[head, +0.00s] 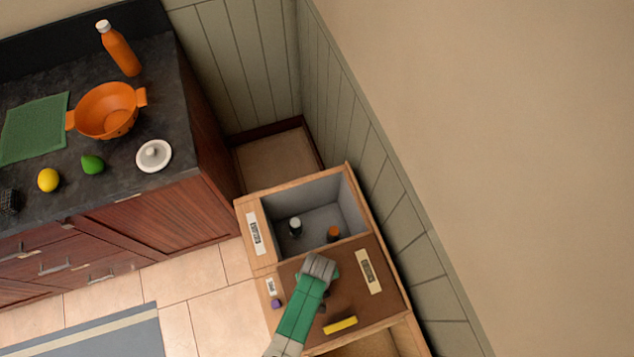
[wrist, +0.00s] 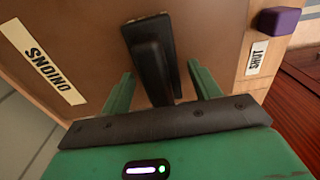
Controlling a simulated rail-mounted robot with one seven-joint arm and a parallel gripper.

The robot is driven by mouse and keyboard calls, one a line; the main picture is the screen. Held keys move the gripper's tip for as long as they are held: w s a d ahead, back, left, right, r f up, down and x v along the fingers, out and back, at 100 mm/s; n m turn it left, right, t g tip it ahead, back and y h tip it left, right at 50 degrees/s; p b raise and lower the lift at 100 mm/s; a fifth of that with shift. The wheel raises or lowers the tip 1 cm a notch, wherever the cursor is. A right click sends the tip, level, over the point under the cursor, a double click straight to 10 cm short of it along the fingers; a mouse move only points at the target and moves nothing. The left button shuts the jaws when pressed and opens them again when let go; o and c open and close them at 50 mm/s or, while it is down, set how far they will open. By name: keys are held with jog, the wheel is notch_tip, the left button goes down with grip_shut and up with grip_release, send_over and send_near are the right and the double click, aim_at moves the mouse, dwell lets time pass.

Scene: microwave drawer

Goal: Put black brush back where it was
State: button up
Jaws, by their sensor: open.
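In the head view my gripper (head: 320,266) is over the brown board (head: 352,291) of the wooden unit. The brush is mostly or wholly hidden there by my gripper and arm.
Behind the board is an open grey compartment (head: 318,218) holding a white-topped jar (head: 295,226) and an orange item (head: 334,233). A yellow block (head: 340,325) and a purple block (head: 277,304) are near my arm. The counter (head: 120,165) at left holds an orange colander (head: 106,111).

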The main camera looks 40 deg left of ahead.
notch_tip(320, 180, up, 12)
jog(key=p, duration=0.3)
jog(key=shift+s+d+r, duration=0.15)
jog(key=shift+d, duration=0.05)
